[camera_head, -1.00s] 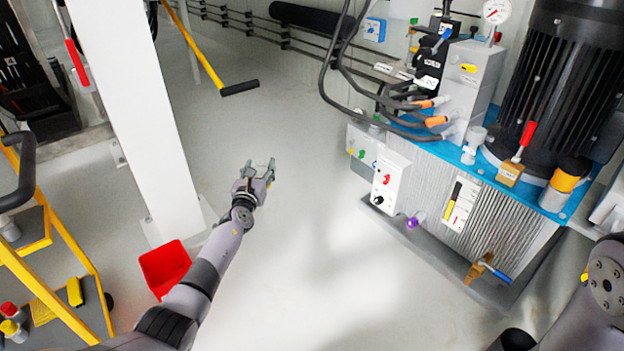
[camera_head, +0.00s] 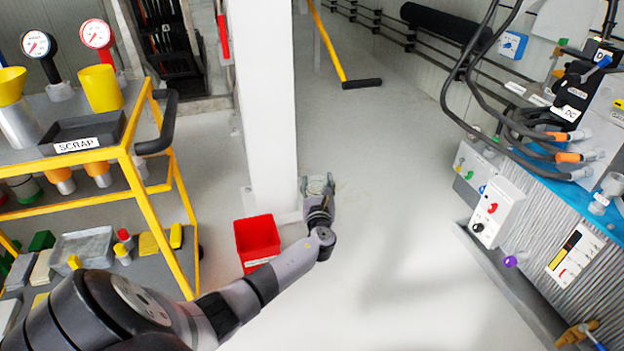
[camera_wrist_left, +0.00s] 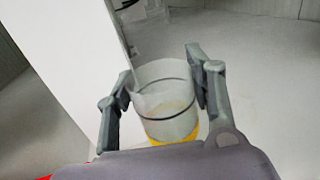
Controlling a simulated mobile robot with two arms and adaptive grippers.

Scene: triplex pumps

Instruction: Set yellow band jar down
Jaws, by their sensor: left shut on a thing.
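My left gripper (camera_head: 317,184) is out over the open floor, just right of the white column's foot in the head view. In the left wrist view, the left gripper (camera_wrist_left: 160,92) is shut on a clear jar (camera_wrist_left: 165,103) with a yellow band (camera_wrist_left: 178,138) low on it. A thin dark line runs around the jar's wall. The jar's bottom is hidden behind the gripper body. In the head view the jar hardly shows. My right gripper is not in view.
A yellow-framed cart (camera_head: 130,165) stands at left, with a SCRAP tray (camera_head: 118,128) on top. A red bin (camera_head: 257,238) is on the floor beside the white column (camera_head: 265,110). The pump unit (camera_head: 560,225) stands at right. The floor between is clear.

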